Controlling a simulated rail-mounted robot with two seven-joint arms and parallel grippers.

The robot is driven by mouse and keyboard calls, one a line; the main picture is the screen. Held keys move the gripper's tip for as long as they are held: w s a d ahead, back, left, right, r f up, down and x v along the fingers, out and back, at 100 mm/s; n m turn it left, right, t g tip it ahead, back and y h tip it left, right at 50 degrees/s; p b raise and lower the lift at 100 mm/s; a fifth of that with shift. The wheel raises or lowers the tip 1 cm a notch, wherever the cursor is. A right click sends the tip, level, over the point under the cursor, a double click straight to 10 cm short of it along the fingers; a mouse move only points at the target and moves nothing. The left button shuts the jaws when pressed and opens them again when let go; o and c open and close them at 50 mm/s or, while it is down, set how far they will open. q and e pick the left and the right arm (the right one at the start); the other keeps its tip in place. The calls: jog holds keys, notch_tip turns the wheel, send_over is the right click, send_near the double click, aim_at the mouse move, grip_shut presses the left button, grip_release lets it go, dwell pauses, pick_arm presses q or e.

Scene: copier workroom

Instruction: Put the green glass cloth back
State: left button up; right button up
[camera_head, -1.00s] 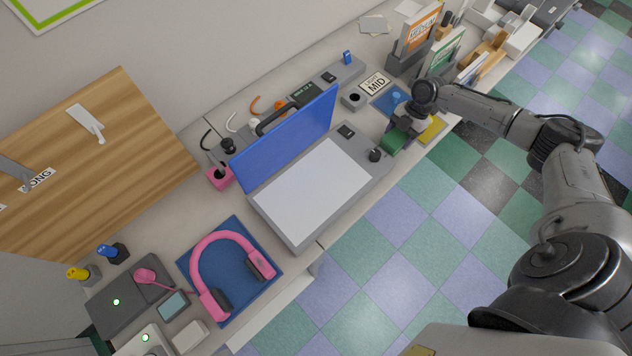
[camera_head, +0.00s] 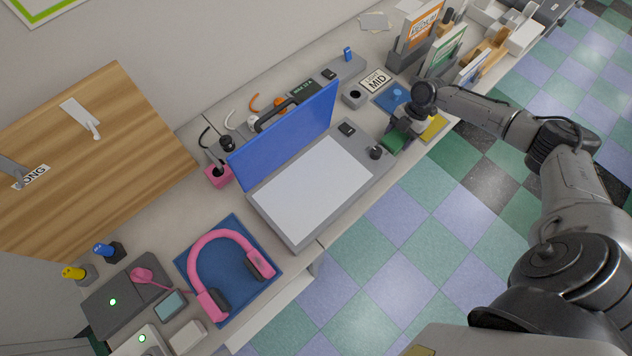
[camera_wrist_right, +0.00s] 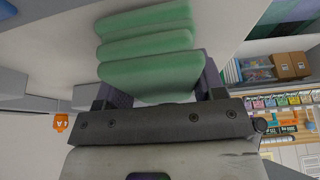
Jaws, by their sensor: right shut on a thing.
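The green glass cloth (camera_head: 392,143) is held in my right gripper (camera_head: 402,136), beside the right end of the flatbed copier. In the right wrist view the cloth (camera_wrist_right: 150,52) shows as a folded stack of green layers between the two fingers of my right gripper (camera_wrist_right: 158,92). The copier (camera_head: 318,190) has its blue lid (camera_head: 290,137) raised and its pale glass bare. A blue mat (camera_head: 381,100) and a yellow mat (camera_head: 434,128) lie near the gripper on the counter. My left gripper is not in view.
Pink headphones (camera_head: 222,262) lie on a dark blue mat left of the copier. A grey socket block (camera_head: 354,96) and a card reading MID (camera_head: 375,81) stand behind the gripper. Upright booklets (camera_head: 421,28) stand farther right. Tiled floor lies beyond the counter's front edge.

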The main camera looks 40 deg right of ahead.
jog(key=shift+f, duration=0.2)
jog(key=o, duration=1)
jog(key=shift+r, duration=0.1)
jog(key=b+v, duration=0.2)
jog(key=v, duration=1)
jog(key=shift+v, duration=0.85)
